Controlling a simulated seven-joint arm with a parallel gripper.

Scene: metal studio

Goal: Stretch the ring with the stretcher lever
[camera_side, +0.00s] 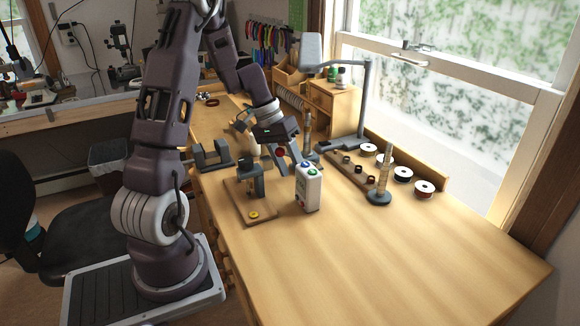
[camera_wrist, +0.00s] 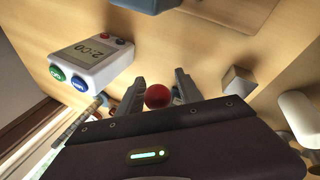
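My gripper (camera_side: 282,158) points down over the bench. Its two fingers are apart in the wrist view (camera_wrist: 160,80), with a red ball knob (camera_wrist: 158,96) between them. A narrow gap seems to show on each side of the knob. The lever arm below the knob is hidden. A dark metal bench tool (camera_side: 257,184), possibly the stretcher, stands on a wooden board (camera_side: 236,197) just left of my gripper. A yellow disc (camera_side: 254,215) lies at the board's front end. I cannot tell which ring is the task's ring.
A white box (camera_side: 308,188) with green and blue buttons stands close right of my gripper; it also shows in the wrist view (camera_wrist: 95,60). Tapered rods (camera_side: 384,172) on round bases, a ring strip (camera_side: 352,168) and spools (camera_side: 424,189) stand behind. The front right bench is clear.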

